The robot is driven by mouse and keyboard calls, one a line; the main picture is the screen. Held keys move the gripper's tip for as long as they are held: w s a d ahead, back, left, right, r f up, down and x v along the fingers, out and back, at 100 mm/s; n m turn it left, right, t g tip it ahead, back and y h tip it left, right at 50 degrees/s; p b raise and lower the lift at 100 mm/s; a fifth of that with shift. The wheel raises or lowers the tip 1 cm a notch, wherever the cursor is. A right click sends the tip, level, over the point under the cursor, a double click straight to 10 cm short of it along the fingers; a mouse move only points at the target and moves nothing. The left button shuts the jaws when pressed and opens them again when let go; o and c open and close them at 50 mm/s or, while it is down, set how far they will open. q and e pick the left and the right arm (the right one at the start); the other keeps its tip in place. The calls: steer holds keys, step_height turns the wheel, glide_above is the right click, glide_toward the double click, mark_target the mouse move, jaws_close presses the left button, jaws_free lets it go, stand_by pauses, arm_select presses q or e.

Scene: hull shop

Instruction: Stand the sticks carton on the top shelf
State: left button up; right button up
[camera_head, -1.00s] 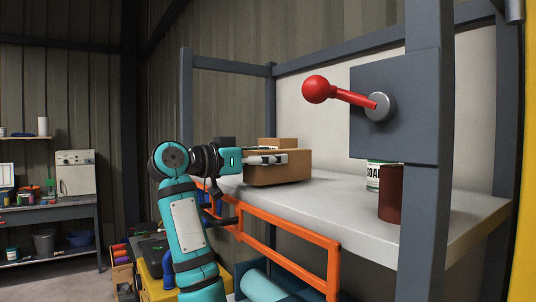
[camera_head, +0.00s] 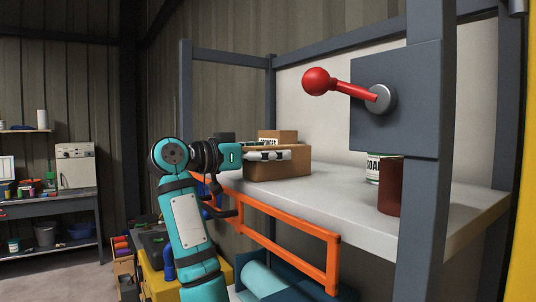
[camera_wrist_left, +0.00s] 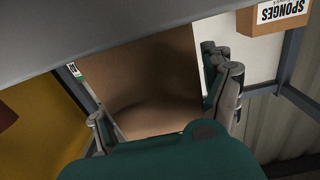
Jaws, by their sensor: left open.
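In the left wrist view the brown carton (camera_wrist_left: 150,60) fills the space between the spread fingertips of the left gripper (camera_wrist_left: 163,105). I cannot tell whether a finger touches it. My right gripper is not in view.
A smaller sponges carton (camera_head: 280,135) stands behind, also in the left wrist view (camera_wrist_left: 275,18). A soap tin (camera_head: 373,168) and dark red cylinder (camera_head: 390,188) stand at the right. A red-knobbed lever (camera_head: 316,81) sticks out above. An orange rail (camera_head: 290,236) runs below the front edge. The shelf's middle is clear.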

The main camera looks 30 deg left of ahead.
arm_select(q)
steer(key=b+v, duration=0.5)
steer(key=v, duration=0.7)
steer(key=shift+b, duration=0.3)
